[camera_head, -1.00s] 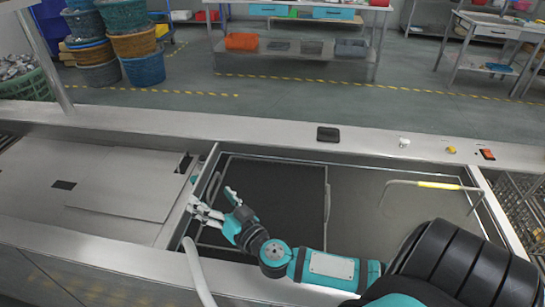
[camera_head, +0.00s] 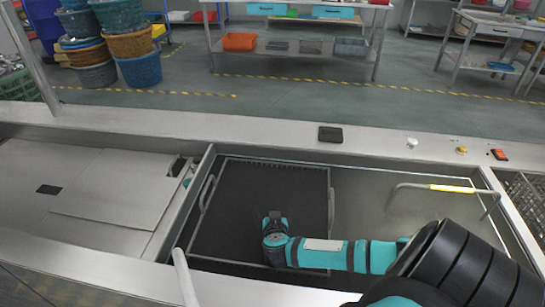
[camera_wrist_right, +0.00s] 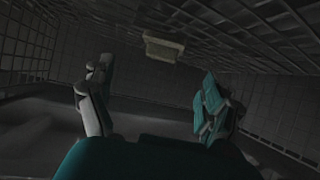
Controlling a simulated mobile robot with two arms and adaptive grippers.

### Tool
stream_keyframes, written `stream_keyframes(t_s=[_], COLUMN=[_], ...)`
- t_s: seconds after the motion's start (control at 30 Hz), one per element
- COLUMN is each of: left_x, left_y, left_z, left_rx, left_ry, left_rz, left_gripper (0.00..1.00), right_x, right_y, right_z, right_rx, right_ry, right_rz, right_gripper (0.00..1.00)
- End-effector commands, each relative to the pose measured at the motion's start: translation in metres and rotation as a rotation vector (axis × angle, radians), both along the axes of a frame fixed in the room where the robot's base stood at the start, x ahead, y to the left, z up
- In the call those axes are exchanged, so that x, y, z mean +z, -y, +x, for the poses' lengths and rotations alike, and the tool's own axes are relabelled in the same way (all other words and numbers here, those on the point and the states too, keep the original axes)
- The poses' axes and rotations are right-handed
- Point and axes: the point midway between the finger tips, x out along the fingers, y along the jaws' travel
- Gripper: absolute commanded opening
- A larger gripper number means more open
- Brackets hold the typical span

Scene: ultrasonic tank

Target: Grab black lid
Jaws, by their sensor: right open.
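A small black item (camera_head: 330,134) lies flat on the steel rim behind the tank; I cannot tell if it is the black lid. A dark wire-mesh basket (camera_head: 330,215) with a handle at each side sits in the tank. My right arm reaches in from the right, and its wrist points down into the basket, hiding the fingers in the head view. In the right wrist view my right gripper (camera_wrist_right: 156,75) is open and empty, with mesh walls around it. A pale block (camera_wrist_right: 163,47) shows beyond the fingers, apart from them. My left gripper is not in view.
Grey flat panels (camera_head: 125,190) cover the left side. A bent bar with a yellow grip (camera_head: 452,188) stands at the tank's right. Knobs and a red switch (camera_head: 498,154) are on the back rim. The tank section right of the basket is otherwise clear.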

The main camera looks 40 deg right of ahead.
Motion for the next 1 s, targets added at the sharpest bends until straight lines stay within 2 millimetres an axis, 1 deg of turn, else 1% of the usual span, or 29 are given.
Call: stream_keyframes(t_s=[0.1, 0.23, 0.4, 0.5, 0.77, 0.87, 1.0], left_x=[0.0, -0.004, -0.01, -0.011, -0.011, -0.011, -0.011], left_y=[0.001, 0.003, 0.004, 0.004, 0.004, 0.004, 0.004], left_z=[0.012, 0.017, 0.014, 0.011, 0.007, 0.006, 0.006], left_rx=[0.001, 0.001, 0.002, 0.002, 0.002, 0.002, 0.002], left_ry=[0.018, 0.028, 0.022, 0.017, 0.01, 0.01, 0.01], left_rz=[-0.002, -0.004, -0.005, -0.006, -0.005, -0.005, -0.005], left_gripper=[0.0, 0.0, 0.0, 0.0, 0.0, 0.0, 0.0], right_x=[-0.004, -0.012, -0.025, -0.03, -0.031, -0.031, -0.03], right_y=[0.003, 0.012, 0.028, 0.033, 0.035, 0.035, 0.035], right_z=[0.004, 0.015, 0.033, 0.04, 0.042, 0.042, 0.041], right_rx=[0.0, 0.0, 0.0, 0.0, 0.002, 0.002, 0.002], right_ry=[-0.002, -0.001, -0.001, -0.002, -0.002, -0.002, -0.002], right_rz=[0.0, -0.001, 0.0, 0.001, 0.002, 0.002, 0.002], right_gripper=[0.87, 0.87, 0.87, 0.87, 0.87, 0.76, 0.58])
